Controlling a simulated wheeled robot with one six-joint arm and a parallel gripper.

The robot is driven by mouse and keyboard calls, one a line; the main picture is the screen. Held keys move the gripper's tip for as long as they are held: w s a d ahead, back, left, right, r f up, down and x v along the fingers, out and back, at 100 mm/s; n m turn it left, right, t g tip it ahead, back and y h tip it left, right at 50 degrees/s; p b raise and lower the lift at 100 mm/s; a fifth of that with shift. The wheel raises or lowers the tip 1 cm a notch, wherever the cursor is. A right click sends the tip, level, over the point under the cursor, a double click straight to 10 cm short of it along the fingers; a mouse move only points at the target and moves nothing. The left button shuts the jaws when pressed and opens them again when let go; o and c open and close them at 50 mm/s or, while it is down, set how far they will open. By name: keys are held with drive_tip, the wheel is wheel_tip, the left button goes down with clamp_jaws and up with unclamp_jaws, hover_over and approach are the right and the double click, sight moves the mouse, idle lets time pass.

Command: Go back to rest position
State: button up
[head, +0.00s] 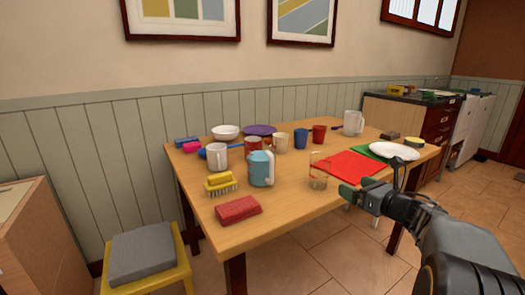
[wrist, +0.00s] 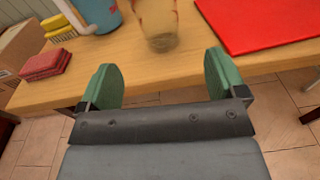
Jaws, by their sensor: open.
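My gripper (head: 353,196) is at the front edge of the wooden table (head: 290,204) in the head view, on the near side of the red mat. In the wrist view my gripper (wrist: 160,78) shows two green fingers spread wide apart with nothing between them. A clear glass (head: 318,178) stands on the table to the left of the gripper. The glass also shows in the wrist view (wrist: 158,25), beyond the fingers and apart from them.
A red mat (head: 348,166) and a white plate (head: 394,151) lie at the right. A blue pitcher (head: 261,168), a yellow brush (head: 220,184), a red block (head: 238,208) and several cups stand at the left and back. A stool (head: 143,252) is at the left. Floor at the front is clear.

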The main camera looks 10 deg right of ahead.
drive_tip(key=s+a+r+m+g+h+p, duration=0.15)
drive_tip(key=r+m+h+p, duration=0.35)
drive_tip(key=r+m+p, duration=0.6)
drive_tip(key=a+r+m+h+p, duration=0.2)
drive_tip(key=r+m+h+p, duration=0.5)
drive_tip(key=m, duration=0.5)
drive_tip(key=s+a+r+m+g+y+p, duration=0.2)
drive_tip(key=s+a+m+g+y+p, duration=0.3)
drive_tip(key=s+a+m+g+p, duration=0.5)
drive_tip(key=s+a+m+p, duration=0.3)
drive_tip(key=s+m+p, duration=0.3)
drive_tip(key=s+m, duration=0.1)
drive_tip(key=shift+s+a+r+g, duration=0.15)
drive_tip(key=shift+s+a+g, duration=0.2)
drive_tip(key=shift+s, duration=0.25)
